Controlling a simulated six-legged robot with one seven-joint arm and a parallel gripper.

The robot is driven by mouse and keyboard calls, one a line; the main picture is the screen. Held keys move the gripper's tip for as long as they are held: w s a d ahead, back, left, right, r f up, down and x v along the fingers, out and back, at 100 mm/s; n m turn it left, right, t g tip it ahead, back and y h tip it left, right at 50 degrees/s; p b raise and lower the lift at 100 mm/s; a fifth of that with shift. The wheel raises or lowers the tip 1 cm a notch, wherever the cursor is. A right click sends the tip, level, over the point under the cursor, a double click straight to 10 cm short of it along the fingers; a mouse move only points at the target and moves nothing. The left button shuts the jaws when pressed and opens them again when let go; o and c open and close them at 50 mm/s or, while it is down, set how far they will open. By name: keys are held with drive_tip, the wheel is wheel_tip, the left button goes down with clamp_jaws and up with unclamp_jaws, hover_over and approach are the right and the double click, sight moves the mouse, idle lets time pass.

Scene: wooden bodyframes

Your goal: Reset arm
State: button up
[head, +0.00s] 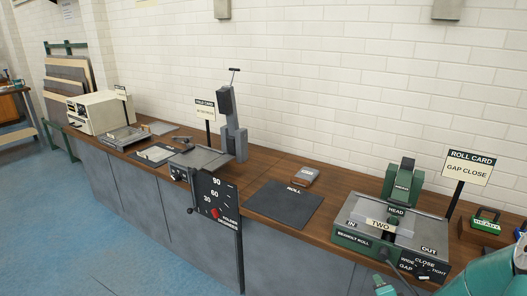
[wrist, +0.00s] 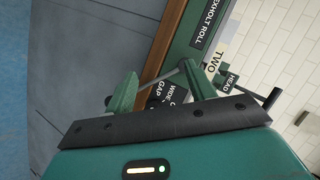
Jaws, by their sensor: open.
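My gripper (wrist: 160,72) is open in the wrist view, its two green fingers apart in front of the green roll machine marked BEXHOLT ROLL (wrist: 196,28). The machine's GAP panel (wrist: 160,96) shows partly between and behind the fingers. A thin grey rod appears close to the fingers; I cannot tell whether they touch it. In the head view the roll machine (head: 351,239) stands on the bench at the right, with a HEAD block and a gap dial marked CLOSE, WIDE and TIGHT. My green arm shows at the lower right corner, partly cut off.
The wooden bench (head: 262,203) runs along a white brick wall. A roll card (head: 468,168) reading GAP CLOSE stands behind the machine. A dark mat (head: 284,205), a folder with an angle dial (head: 217,205) and a cream box (head: 97,112) lie further left. Blue floor is clear in front.

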drive_tip(key=s+a+r+n+g, duration=0.2)
drive_tip(key=a+r+n, duration=0.3)
drive_tip(key=r, duration=0.3)
drive_tip(key=s+a+r+n+g, duration=0.2)
drive_tip(key=s+a+r+n, duration=0.1)
drive_tip(key=a+r+n, duration=0.3)
drive_tip(key=s+a+r+n+g+y, duration=0.1)
drive_tip(key=s+a+r+n, duration=0.1)
drive_tip(key=s+a+r, duration=0.2)
drive_tip(key=s+a+r+n+g+y, duration=0.1)
drive_tip(key=s+a+r, duration=0.4)
drive_tip(key=s, duration=0.5)
drive_tip(key=shift+r+n+g+y, duration=0.3)
drive_tip(key=shift+r+n+y, duration=0.1)
drive_tip(key=shift+r+n, duration=0.35)
